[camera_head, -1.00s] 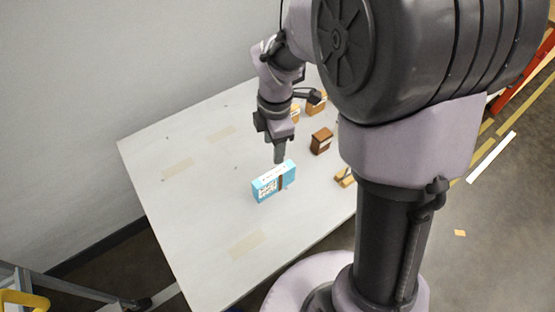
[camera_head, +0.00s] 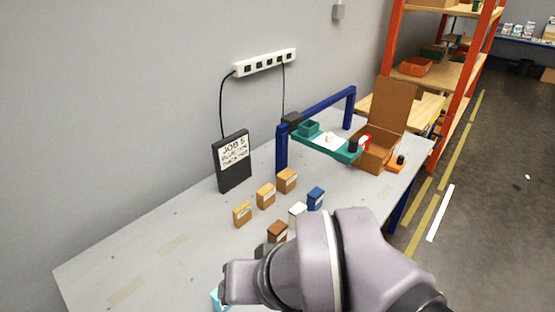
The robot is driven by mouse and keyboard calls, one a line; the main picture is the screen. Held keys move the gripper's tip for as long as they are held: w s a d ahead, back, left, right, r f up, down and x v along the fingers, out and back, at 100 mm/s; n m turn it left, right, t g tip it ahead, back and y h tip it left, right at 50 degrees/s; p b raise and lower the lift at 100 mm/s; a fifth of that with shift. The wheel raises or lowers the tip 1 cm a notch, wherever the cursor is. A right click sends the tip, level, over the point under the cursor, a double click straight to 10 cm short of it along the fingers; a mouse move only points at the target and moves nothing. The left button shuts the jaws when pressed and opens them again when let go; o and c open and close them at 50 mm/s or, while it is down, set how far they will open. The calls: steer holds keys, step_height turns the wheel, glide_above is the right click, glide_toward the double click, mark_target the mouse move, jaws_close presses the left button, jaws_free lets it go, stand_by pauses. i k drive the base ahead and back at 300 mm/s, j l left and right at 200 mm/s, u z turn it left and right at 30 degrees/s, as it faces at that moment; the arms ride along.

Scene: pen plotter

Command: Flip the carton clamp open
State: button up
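The open brown carton (camera_head: 377,149) stands at the far right end of the table with its lid flap (camera_head: 395,104) upright. An orange piece with a black knob (camera_head: 397,162) sits at its right front side; it may be the carton clamp, but it is too small to tell whether it is shut or open. A small red part (camera_head: 364,143) is at the carton's left edge. My arm fills the lower middle of the view, far from the carton. My gripper's fingers are not visible.
A blue frame (camera_head: 326,105) carries a teal tray (camera_head: 330,146) left of the carton. Several small boxes stand mid-table, including a blue one (camera_head: 315,198) and a dark brown one (camera_head: 278,232). A black sign (camera_head: 233,162) leans at the wall. The table's left part is clear.

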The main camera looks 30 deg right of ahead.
mark_target(395, 165)
steer(key=z, duration=1.85)
steer(key=i, duration=0.15)
